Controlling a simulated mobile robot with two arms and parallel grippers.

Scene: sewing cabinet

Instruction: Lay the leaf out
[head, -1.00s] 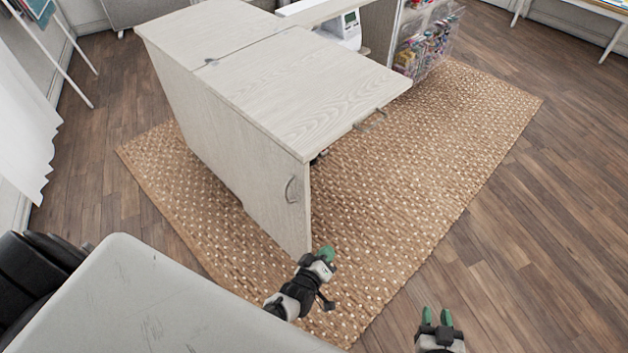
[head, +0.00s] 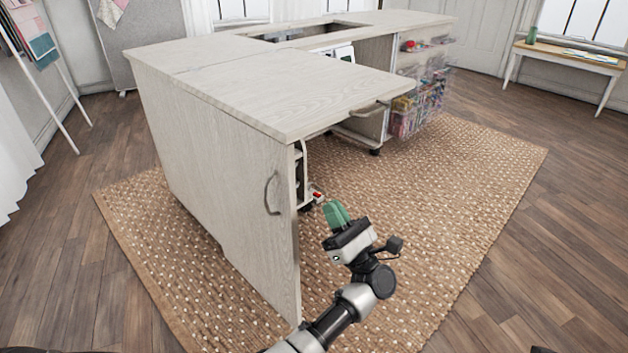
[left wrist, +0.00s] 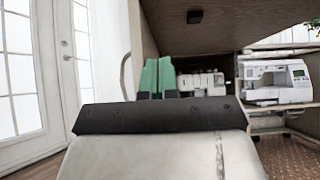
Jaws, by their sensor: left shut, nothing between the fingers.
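The pale wood leaf (head: 290,95) lies level at the front of the sewing cabinet, flush with its top, with a handle (head: 368,112) on its right edge. A door panel (head: 230,180) stands upright below the leaf's near edge, with its own curved handle (head: 270,193). My left gripper (head: 335,213) is shut and empty, just right of the door panel and lower than the leaf, touching neither in the head view. In the left wrist view its green fingers (left wrist: 157,78) are together, and the leaf's underside (left wrist: 240,22) spans above. My right gripper is not in view.
White sewing machines (left wrist: 275,82) sit on shelves inside the cabinet. A clear organiser (head: 420,100) with colourful supplies hangs at the cabinet's right. A woven rug (head: 440,200) lies beneath, with open floor to the right. A small table (head: 570,62) stands far right.

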